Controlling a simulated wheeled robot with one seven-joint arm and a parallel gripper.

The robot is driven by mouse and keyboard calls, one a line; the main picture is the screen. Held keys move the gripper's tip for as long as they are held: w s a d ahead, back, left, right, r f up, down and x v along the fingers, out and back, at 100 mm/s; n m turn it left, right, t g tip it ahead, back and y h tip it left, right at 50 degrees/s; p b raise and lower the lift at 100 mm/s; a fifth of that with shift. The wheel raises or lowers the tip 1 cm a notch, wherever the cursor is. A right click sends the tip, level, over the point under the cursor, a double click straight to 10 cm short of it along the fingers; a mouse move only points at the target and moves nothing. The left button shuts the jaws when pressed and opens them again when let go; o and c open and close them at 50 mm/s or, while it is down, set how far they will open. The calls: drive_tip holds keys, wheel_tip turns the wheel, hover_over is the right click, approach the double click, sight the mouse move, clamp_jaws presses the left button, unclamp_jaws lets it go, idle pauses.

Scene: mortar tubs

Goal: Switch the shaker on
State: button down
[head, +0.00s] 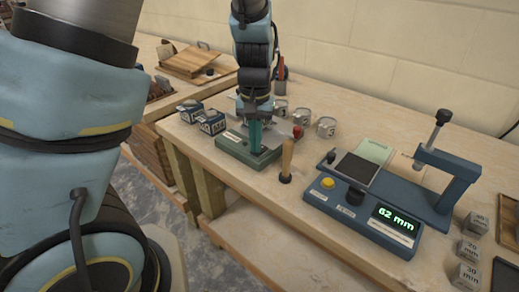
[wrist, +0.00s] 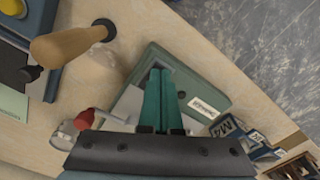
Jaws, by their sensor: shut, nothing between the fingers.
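A green box-shaped machine (head: 235,147), which I take to be the shaker, sits near the bench's front edge. It also shows in the wrist view (wrist: 205,85), with a white label, a pale plate and a small dark knob. A lever with a red knob (head: 297,132) stands at its right rear, and the knob is also in the wrist view (wrist: 86,117). My gripper (head: 254,150) points down over the machine, its green fingers (wrist: 160,75) together and empty. I cannot tell whether the fingertips touch it. My gripper hides part of the machine's top.
A wooden-handled tool (head: 287,160) stands upright just right of the machine. Numbered grey tubs (head: 326,127) stand behind, blue-and-white boxes (head: 211,122) to the left, and labelled grey blocks (head: 468,249) far right.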

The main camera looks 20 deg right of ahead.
wheel_tip(320, 180, up, 7)
drive_tip(key=p, duration=0.6)
drive_tip(key=shift+p, duration=0.35)
idle(0.4)
drive_tip(key=shift+w+a, duration=0.2)
drive_tip(key=shift+a, duration=0.15)
drive_tip(key=a+r+n, duration=0.2)
drive_tip(key=a, duration=1)
drive_tip(key=a+r+n+t, duration=0.1)
drive_tip(key=a+r+n, duration=0.2)
drive_tip(key=a, duration=0.9)
drive_tip(key=shift+w+a+t, duration=0.3)
drive_tip(key=shift+w, duration=0.15)
